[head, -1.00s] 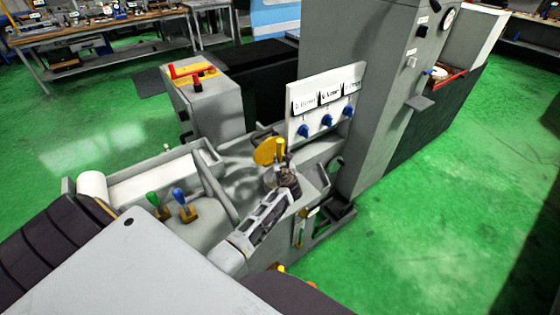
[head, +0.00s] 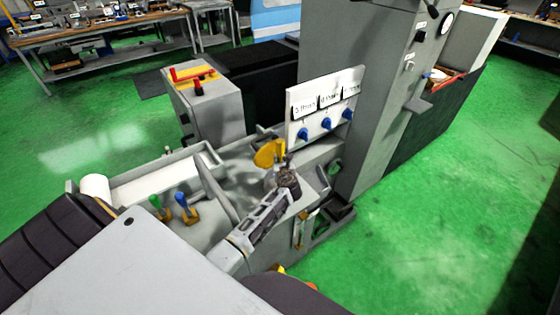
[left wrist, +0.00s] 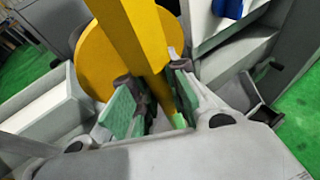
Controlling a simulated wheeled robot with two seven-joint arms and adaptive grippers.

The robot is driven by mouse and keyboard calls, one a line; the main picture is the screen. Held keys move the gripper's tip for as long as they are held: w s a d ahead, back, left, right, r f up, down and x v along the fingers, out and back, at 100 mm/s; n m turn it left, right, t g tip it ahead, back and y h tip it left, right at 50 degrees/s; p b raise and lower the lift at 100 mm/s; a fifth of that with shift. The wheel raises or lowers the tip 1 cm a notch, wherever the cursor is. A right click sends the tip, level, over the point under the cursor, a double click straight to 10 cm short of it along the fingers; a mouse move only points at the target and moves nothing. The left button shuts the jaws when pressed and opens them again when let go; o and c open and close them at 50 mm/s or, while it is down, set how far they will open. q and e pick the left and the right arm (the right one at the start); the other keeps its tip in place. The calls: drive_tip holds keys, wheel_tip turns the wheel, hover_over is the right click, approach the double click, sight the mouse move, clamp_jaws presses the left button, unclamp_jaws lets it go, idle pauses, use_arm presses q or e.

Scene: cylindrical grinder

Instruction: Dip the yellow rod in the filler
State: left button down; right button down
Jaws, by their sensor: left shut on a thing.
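The yellow rod (left wrist: 133,42) stands between the fingers of my left gripper (left wrist: 152,105) in the left wrist view. The fingers, with green pads, are shut on it. In the head view my left gripper (head: 285,172) is over the grinder's bed, below the label panel, and the rod shows only as a small yellow piece. A yellow disc (left wrist: 92,55) lies behind the rod in the left wrist view; it also shows in the head view (head: 264,153). I cannot tell whether rod and disc touch. I cannot make out which part is the filler. My right gripper is not in view.
A white panel (head: 325,90) with labels and three blue knobs stands just behind my left gripper. A green-handled piece (head: 155,202) and a blue-handled piece (head: 182,203) stand to the left. A tall grey cabinet (head: 375,105) stands to the right.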

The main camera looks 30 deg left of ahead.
sight(281, 146)
use_arm(q)
drive_tip(key=shift+r+p, duration=1.25)
drive_tip(key=shift+r, duration=3.3)
